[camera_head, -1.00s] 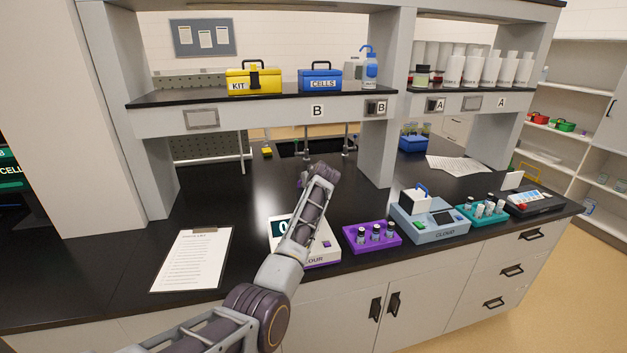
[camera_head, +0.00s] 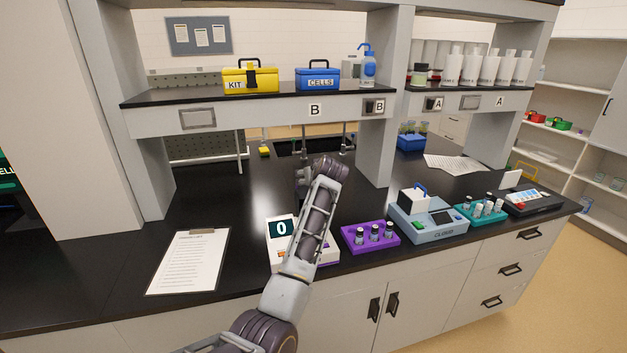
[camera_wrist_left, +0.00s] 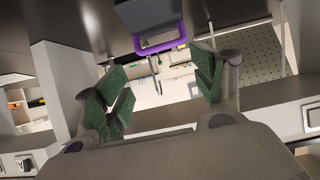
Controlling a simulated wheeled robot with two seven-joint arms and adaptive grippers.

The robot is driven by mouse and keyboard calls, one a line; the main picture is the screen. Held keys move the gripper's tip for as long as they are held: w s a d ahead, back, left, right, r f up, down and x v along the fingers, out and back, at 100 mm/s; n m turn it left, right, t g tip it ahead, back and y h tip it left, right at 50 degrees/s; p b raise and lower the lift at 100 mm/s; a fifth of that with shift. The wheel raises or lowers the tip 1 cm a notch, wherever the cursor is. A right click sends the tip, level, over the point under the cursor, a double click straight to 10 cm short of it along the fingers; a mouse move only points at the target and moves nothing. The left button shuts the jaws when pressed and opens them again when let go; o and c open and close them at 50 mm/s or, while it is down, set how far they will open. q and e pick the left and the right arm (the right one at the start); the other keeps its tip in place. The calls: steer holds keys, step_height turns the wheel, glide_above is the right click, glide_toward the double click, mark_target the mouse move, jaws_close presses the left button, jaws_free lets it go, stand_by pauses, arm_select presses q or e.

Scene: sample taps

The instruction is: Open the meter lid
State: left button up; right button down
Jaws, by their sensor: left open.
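The white meter (camera_head: 276,252) with purple trim stands on the bench, its display reading 0. My left arm covers its right part and hides its lid in the head view. A blue-grey meter (camera_head: 451,233) marked CLOUD has a white lid (camera_head: 414,202) with a blue handle. In the left wrist view, a grey part with a purple handle (camera_wrist_left: 160,46) is at the top middle. My left gripper (camera_wrist_left: 166,88) is open and empty, with its green-padded fingers apart. The handle appears beyond and between them, not touching. My right gripper is not in view.
A purple vial rack (camera_head: 370,246) stands between the meters. A teal rack (camera_head: 481,219) and a dark device (camera_head: 533,205) are at the right. A clipboard (camera_head: 188,262) lies at the left. Shelf posts and the shelf (camera_head: 260,117) rise behind.

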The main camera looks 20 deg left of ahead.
arm_select(q)
steer(key=shift+s+d+r, duration=0.25)
steer(key=shift+s+d, duration=0.25)
steer(key=shift+s, duration=0.3)
steer(key=shift+s+d+r, duration=0.2)
steer(key=shift+s+d, duration=0.25)
steer(key=shift+s, duration=0.3)
steer(key=shift+s+r, duration=0.1)
steer(key=shift+s+d+r, duration=0.15)
steer(key=shift+s+d, duration=0.05)
steer(key=shift+s, duration=0.05)
